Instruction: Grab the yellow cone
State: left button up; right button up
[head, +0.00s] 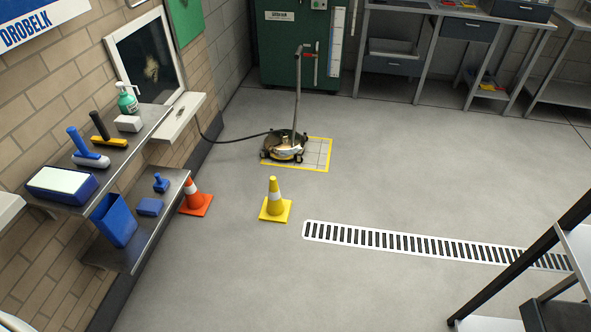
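The yellow cone (274,203) stands upright on the grey floor near the middle of the head view. It has a white band around it and a square yellow base. Nothing touches it. An orange cone (194,201) with a white band stands to its left, beside the wall shelf. Neither of my grippers shows in the head view.
A wall shelf (160,113) with brushes and blue containers is on the left. A floor machine (285,148) stands on a yellow-edged square behind the cone. A drain grate (400,241) runs to the right. A rack (575,245) stands at the lower right. The foreground floor is clear.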

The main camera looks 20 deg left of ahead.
aim_at(275, 209)
jog(key=i+u, duration=0.2)
jog(key=i, duration=0.2)
jog(key=i+l+u, duration=0.2)
jog(key=i, duration=0.25)
jog(key=i+l+u, duration=0.25)
jog(key=i, duration=0.15)
jog(key=i+l+u, duration=0.2)
jog(key=i, duration=0.2)
